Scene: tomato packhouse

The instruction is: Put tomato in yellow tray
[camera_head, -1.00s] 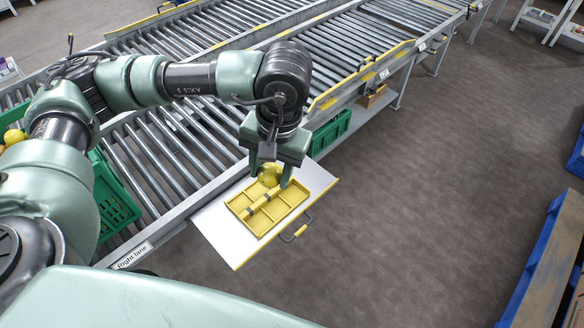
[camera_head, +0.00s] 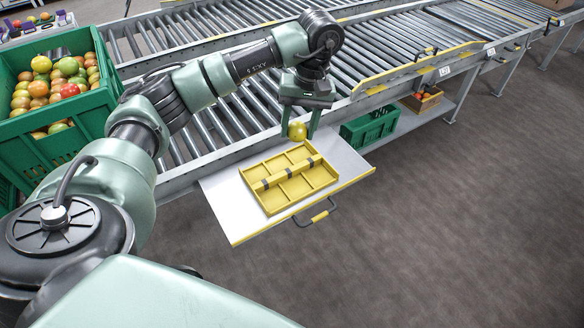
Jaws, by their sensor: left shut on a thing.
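My left gripper (camera_head: 298,132) points down and is shut on a yellow tomato (camera_head: 297,131), which shows between its fingertips. The tomato appears just beyond the far edge of the yellow tray (camera_head: 271,205); its exact height over the board is hard to tell. The tray is shallow, with several compartments and a central bar with dark bands. All its compartments that I can see look empty. It lies on a white board (camera_head: 232,209) with a yellow front edge. My right gripper is out of view.
A green crate (camera_head: 98,104) full of red, orange, yellow and green tomatoes stands at the left. Roller conveyors (camera_head: 384,55) run behind the board. A green crate (camera_head: 371,128) and a small box of tomatoes (camera_head: 423,101) sit on the lower shelf. The floor at right is clear.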

